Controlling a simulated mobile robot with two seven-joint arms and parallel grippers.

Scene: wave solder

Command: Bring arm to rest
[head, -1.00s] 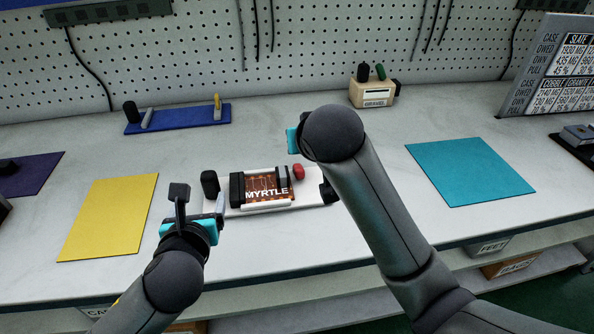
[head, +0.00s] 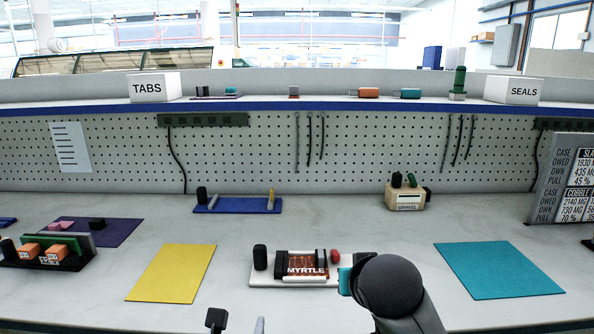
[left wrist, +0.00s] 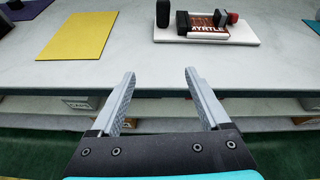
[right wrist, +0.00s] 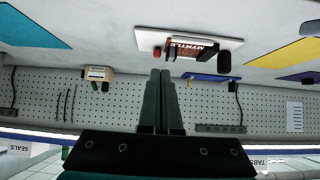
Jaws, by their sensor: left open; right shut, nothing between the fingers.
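My left gripper (head: 237,322) barely shows at the bottom edge of the head view. In the left wrist view its two pale fingers (left wrist: 158,85) are spread wide with nothing between them, in front of the bench's front edge. My right arm (head: 390,285) rises from the bottom right in the head view, and its dark wrist hides the fingers there. In the right wrist view, which is upside down, the right gripper's fingers (right wrist: 160,75) are together and empty, near the white fixture (right wrist: 143,38). The board marked MYRTLE (head: 307,266) lies on that fixture, apart from the left gripper.
A yellow mat (head: 172,273) lies left of the fixture and a teal mat (head: 498,270) lies right. Behind are a blue tray (head: 237,205) and a wooden block holder (head: 405,200). A pegboard and shelf close off the back. Open space lies before the bench edge.

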